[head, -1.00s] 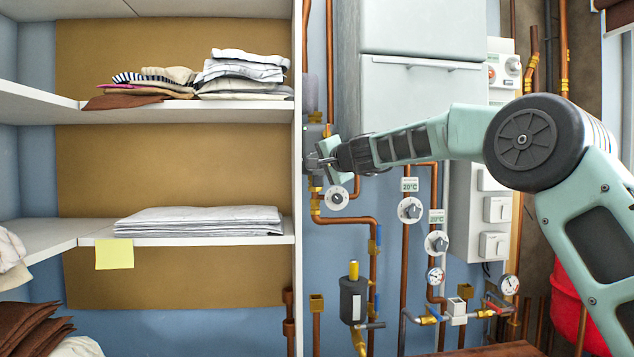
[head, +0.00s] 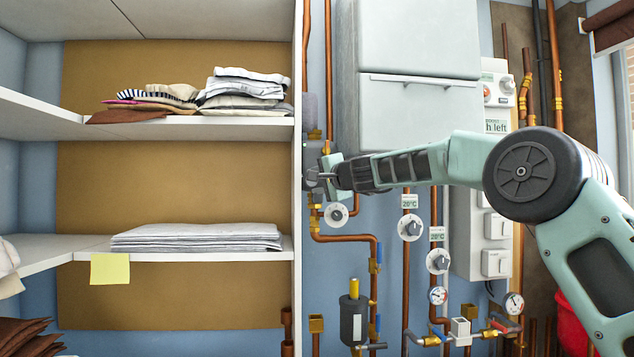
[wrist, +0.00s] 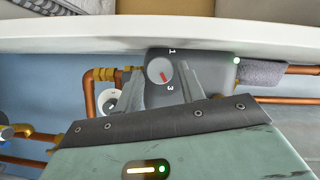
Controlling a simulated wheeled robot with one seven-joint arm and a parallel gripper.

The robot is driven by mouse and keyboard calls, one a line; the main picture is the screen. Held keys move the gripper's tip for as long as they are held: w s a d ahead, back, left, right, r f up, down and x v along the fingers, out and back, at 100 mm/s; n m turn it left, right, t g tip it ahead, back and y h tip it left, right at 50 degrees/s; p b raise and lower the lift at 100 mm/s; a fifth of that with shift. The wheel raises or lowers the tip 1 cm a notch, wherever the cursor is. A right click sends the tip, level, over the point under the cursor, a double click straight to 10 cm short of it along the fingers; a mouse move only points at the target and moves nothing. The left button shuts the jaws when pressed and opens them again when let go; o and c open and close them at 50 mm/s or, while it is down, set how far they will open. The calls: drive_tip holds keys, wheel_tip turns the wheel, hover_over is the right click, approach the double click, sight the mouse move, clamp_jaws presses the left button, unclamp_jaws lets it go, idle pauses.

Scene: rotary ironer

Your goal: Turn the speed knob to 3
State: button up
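The speed knob (wrist: 159,71) is a small round light-grey disc with a red pointer mark, on a dark grey box (wrist: 205,68) in the wrist view. A white "1" is printed above right of it and a "3" below right. The red mark slants down and right, on the side of the "3". My gripper (wrist: 161,80) faces the knob with its two grey fingers apart, one on each side. I cannot tell whether they touch it. In the head view my gripper (head: 325,172) is at the box beside the shelf edge, and the knob is hidden.
A white shelf unit (head: 298,100) with folded linen (head: 197,237) stands close on the left. Copper pipes (head: 345,238), dials (head: 410,227) and a grey cabinet (head: 418,100) are on the blue wall. A green light (wrist: 237,60) glows on the box near the knob.

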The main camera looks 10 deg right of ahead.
drive_tip(key=b+v, duration=0.9)
drive_tip(key=v, duration=0.8)
drive_tip(key=shift+s, duration=0.2)
drive_tip(key=shift+r, duration=0.1)
